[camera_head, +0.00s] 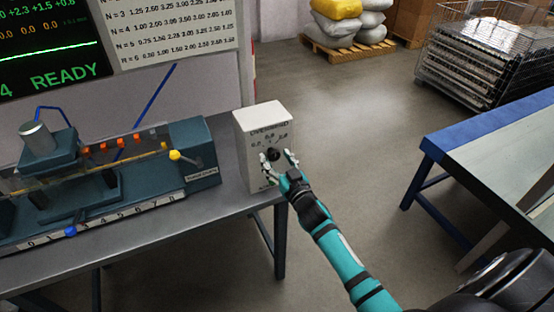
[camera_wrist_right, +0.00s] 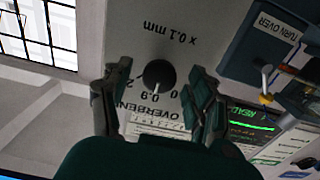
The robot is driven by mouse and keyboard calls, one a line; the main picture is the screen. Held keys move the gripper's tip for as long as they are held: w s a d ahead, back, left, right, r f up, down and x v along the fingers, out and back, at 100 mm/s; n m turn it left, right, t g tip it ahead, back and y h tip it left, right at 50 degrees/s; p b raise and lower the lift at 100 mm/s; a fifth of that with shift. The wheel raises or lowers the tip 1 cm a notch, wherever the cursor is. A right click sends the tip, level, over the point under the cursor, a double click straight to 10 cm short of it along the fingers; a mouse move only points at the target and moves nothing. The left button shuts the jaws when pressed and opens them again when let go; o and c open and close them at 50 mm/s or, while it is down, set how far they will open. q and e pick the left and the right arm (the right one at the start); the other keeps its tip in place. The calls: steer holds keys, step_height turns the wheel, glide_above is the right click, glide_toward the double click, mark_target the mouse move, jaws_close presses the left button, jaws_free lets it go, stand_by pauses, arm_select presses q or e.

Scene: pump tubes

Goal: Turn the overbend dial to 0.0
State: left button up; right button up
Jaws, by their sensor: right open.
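The overbend dial is a small black knob (camera_head: 273,154) on the front of a white box (camera_head: 262,118), which stands at the right end of the grey bench. Printed numbers surround the knob. In the right wrist view the black dial (camera_wrist_right: 159,75) has a light pointer mark, and "OVERBEND", "0.9" and "x 0.1 mm" are printed around it. My right gripper (camera_head: 279,157) is open in front of the box, with one finger on each side of the dial. In the wrist view its fingers (camera_wrist_right: 157,95) stand apart from the knob. My left gripper is not in view.
A bending machine (camera_head: 200,150) with a scale, orange markers and a yellow knob stands left of the box. A screen (camera_head: 50,45) reads "READY". A blue-edged table (camera_head: 490,150) stands at the right, with a wire cage and sacks on a pallet behind.

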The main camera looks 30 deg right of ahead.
steer(key=c, duration=1.1)
steer(key=shift+c, duration=0.2)
steer(key=shift+n, duration=0.3)
steer(key=n, duration=0.4)
steer(key=shift+n+b, duration=0.4)
steer(key=shift+n, duration=1.7)
steer(key=o, duration=1.1)
